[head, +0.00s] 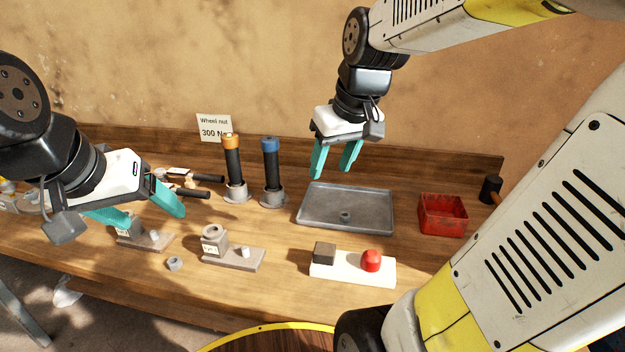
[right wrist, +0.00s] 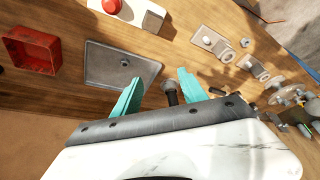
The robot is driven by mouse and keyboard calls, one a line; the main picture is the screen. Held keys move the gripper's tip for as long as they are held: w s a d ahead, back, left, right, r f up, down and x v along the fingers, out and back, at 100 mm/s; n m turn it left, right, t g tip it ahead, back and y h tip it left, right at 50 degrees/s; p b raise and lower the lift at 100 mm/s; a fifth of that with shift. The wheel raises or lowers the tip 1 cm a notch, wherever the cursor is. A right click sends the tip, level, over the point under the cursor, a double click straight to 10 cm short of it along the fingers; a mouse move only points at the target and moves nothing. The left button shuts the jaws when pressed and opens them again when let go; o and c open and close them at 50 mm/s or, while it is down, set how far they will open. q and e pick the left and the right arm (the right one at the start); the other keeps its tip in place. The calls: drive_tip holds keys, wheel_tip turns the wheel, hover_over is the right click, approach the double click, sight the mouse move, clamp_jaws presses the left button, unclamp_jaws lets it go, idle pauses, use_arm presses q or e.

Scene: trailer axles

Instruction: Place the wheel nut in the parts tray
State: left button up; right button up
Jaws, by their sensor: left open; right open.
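A small grey nut (head: 345,215) lies inside the grey metal parts tray (head: 377,228), on its floor near the front middle. In the right wrist view the nut (right wrist: 125,62) also sits in the tray (right wrist: 97,76), with nothing holding it. A second small nut (head: 175,264) lies on the bench toward the front left. My right gripper (head: 332,171) is open and empty above the tray's back edge, fingers pointing down. My left gripper (head: 152,214) is open over the left part of the bench, beside the small fixtures; nothing shows between its fingers.
Two upright tools, orange-topped (head: 233,170) and blue-topped (head: 270,172), stand left of the tray. A white block with a red button (head: 371,261) and two fixtures (head: 235,257) sit in front.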

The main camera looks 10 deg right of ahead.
drive_tip(key=s+a+m+t+y, duration=0.1)
drive_tip(key=s+a+m, duration=0.1)
drive_tip(key=s, duration=0.6)
drive_tip(key=shift+a+t, duration=0.4)
drive_tip(key=shift+a, duration=0.3)
